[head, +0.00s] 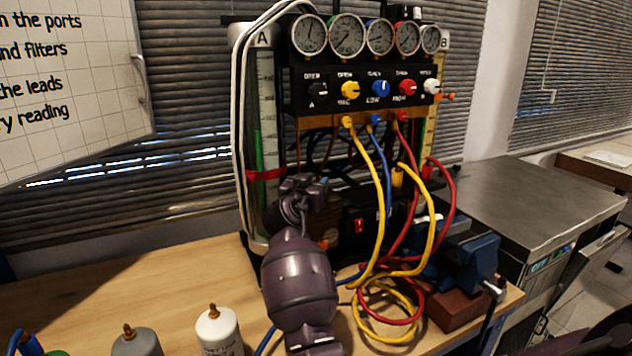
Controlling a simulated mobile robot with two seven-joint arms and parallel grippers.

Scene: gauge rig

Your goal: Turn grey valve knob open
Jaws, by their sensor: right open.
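The grey valve knob (318,90) is the dark one at the left end of the row on the black panel, under the label OPEN and above the letter A. My right gripper (308,178) is below the panel's left part, apart from the knob, at the end of my purple-grey arm. It is open, seen from behind, and its fingertips are hard to make out against the dark rig. I see nothing held in it. My left gripper is not in view.
Yellow, blue, red and white knobs (350,89) sit to the right, with several gauges (347,35) above. Looped hoses (378,240) hang in front of the rig. A blue vise (468,262) stands right. Bottles (218,330) stand at the front of the wooden bench (130,290).

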